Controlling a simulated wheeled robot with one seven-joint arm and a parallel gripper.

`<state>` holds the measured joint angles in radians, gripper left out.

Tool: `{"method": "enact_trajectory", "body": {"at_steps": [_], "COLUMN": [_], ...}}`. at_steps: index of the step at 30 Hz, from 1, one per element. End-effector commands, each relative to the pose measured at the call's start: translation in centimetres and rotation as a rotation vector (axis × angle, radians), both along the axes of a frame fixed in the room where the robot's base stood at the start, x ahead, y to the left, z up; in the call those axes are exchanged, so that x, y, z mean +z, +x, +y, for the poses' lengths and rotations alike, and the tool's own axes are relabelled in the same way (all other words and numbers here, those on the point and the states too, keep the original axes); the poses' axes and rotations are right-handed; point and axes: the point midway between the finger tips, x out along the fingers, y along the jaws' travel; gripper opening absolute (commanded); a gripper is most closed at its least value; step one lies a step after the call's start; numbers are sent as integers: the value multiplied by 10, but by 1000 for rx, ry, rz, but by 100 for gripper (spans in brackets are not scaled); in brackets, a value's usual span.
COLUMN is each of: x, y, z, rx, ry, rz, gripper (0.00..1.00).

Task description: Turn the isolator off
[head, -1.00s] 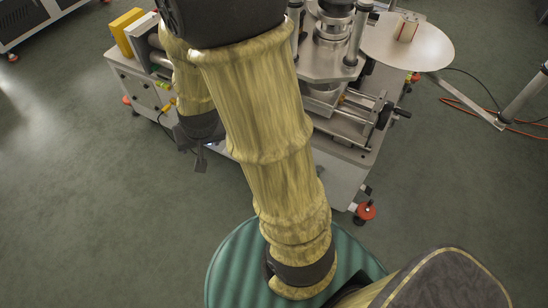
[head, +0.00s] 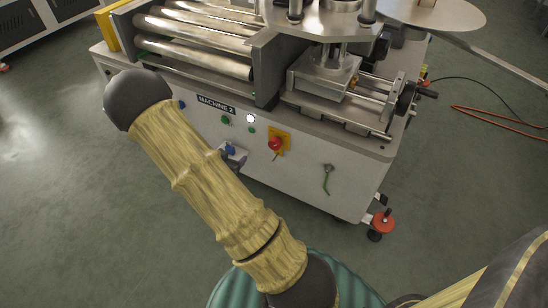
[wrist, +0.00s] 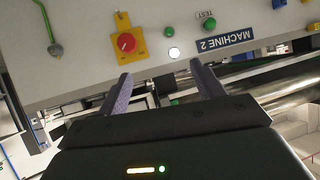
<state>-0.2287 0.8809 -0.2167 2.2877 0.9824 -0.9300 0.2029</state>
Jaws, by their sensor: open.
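The isolator (head: 276,143) is a red rotary knob on a yellow plate, on the white front panel labelled MACHINE 2. In the wrist view the isolator (wrist: 126,42) appears upside down, at upper left, beyond the left fingertip. Its exact setting is too small to tell. My gripper (wrist: 160,70) is open and empty, with its two fingers apart and pointing at the panel. The isolator is not between the fingers, and I see no contact. In the head view my forearm hides most of the gripper, which is left of the isolator.
A lit white button (head: 249,118) and a green button (head: 225,119) sit above left of the isolator. A green-handled lever (head: 326,180) is to its right. Metal rollers (head: 195,45) and a clamp assembly lie above the panel.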

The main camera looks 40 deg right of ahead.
Motion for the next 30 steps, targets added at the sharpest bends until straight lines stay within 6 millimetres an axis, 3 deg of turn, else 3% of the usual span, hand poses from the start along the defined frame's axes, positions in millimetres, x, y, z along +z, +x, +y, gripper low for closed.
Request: {"method": "enact_trajectory", "body": {"at_steps": [1,3,9,12,30], "x": [-32,-51,-97,-110,-111], "y": [-3,-7,-21,-28,-32], "z": [-6,-16,-36,-41,-48], "rx": [-25,-64,-148,-173,-195], "ry": [-47,-116,-326,-413,-485], "rz": [-13,-41,-116,-148,-174], "gripper": [67,67,67,67,67]}}
